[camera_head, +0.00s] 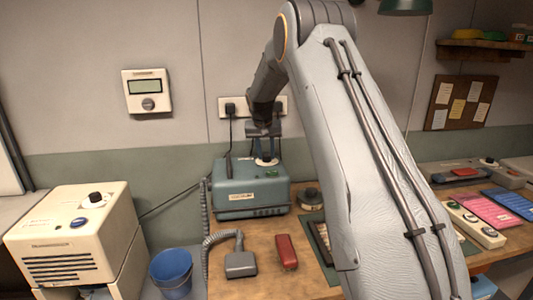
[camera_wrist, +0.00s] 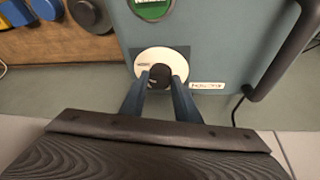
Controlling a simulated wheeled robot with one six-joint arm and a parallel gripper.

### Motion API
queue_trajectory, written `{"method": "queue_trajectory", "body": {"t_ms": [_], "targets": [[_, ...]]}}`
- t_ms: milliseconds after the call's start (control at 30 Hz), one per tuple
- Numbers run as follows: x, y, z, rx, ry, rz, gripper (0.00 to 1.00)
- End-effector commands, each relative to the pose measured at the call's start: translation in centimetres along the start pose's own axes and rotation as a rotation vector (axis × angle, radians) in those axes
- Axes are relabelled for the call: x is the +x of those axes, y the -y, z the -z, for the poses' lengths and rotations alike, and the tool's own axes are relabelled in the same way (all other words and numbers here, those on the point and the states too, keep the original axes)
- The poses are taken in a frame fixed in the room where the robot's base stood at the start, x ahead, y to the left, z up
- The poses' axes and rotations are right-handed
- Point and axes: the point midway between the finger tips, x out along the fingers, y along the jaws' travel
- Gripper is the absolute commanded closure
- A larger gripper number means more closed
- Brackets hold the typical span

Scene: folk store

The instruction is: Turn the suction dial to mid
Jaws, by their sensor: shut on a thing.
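A teal box-shaped machine (camera_head: 236,188) stands on the wooden bench against the wall. On its top is a round white dial plate (camera_head: 267,162), partly hidden by my gripper. In the wrist view, the suction dial's dark round knob (camera_wrist: 160,75) sits at the middle of the white dial plate (camera_wrist: 148,57). My gripper (camera_head: 265,152) reaches down onto the dial from above. Its two blue-grey fingers (camera_wrist: 160,82) are shut on the knob, one on each side. The knob's pointer and the setting marks are too small or hidden to read.
A dark handle (camera_wrist: 285,55) rises at one side of the machine's top. A grey hose nozzle (camera_head: 241,262) and a red object (camera_head: 287,252) lie on the bench in front. A cream machine (camera_head: 75,240) and a blue bucket (camera_head: 171,272) are at left.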

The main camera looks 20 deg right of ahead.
Motion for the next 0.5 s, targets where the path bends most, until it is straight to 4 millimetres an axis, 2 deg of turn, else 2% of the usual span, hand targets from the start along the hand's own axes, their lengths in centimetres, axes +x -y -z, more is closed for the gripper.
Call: {"method": "queue_trajectory", "body": {"t_ms": [500], "targets": [[0.00, -0.54, 0.13, -0.402, -0.024, 0.168, 0.94]]}}
